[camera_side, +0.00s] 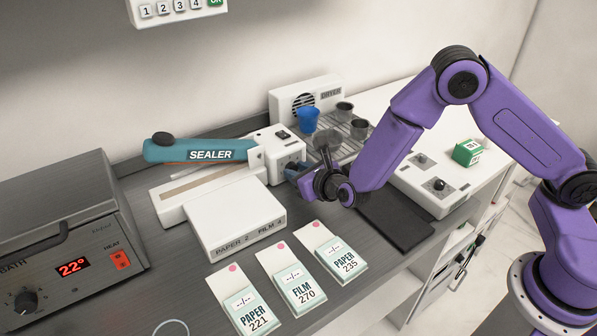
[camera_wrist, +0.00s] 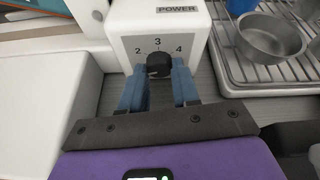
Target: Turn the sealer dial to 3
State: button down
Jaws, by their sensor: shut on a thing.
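The sealer (camera_side: 215,192) has a white body and a blue-teal lever arm marked SEALER. Its white control box (camera_side: 281,146) stands at the right end and also shows in the wrist view (camera_wrist: 128,38). The black dial (camera_wrist: 159,66) is on the box's front, below the printed numbers 2, 3 and 4. My gripper (camera_wrist: 159,78) is shut on the dial, one blue finger on each side. I cannot clearly tell which number the dial points to. In the side view my gripper (camera_side: 298,174) is at the box's front and hides the dial.
A white box (camera_side: 235,213) marked PAPER 2 FILM 4 lies in front of the sealer. A wire rack (camera_side: 357,127) with metal cups and a blue cup (camera_side: 307,119) stands close behind my gripper. Labelled pouches lie in front; a heating bath (camera_side: 60,235) is at left.

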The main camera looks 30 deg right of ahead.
jog(key=m+y, duration=0.2)
jog(key=m, duration=0.1)
jog(key=shift+d+f, duration=0.1)
jog(key=shift+d, duration=0.05)
jog(key=shift+m+t+y, duration=0.3)
jog(key=shift+m+y, duration=0.6)
jog(key=shift+m, duration=0.5)
jog(key=c, duration=0.8)
grip_release()
jog(key=shift+d, duration=0.1)
